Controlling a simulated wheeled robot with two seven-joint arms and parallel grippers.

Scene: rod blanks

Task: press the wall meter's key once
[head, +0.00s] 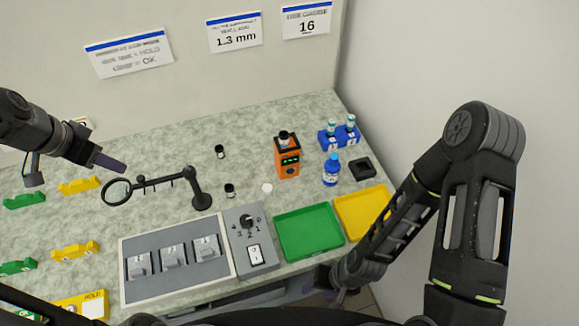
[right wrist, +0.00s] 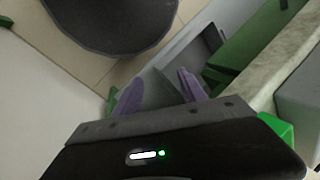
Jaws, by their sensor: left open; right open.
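I cannot make out a wall meter or its key in either view; the wall part in view carries only printed signs. My left gripper (head: 108,162) is open and empty, above the left part of the bench near the ring of a black magnifier stand (head: 117,191). My right gripper (head: 340,295) is low at the bench's front edge, right of centre. In the right wrist view its two purple fingers (right wrist: 160,90) stand apart with nothing between them.
The bench holds a grey switch box (head: 249,240), an orange device (head: 287,157) with a green display, a green tray (head: 309,232), a yellow tray (head: 361,210), a blue bottle (head: 332,170) and a grey three-part panel (head: 175,262). A bare wall (head: 440,60) stands at right.

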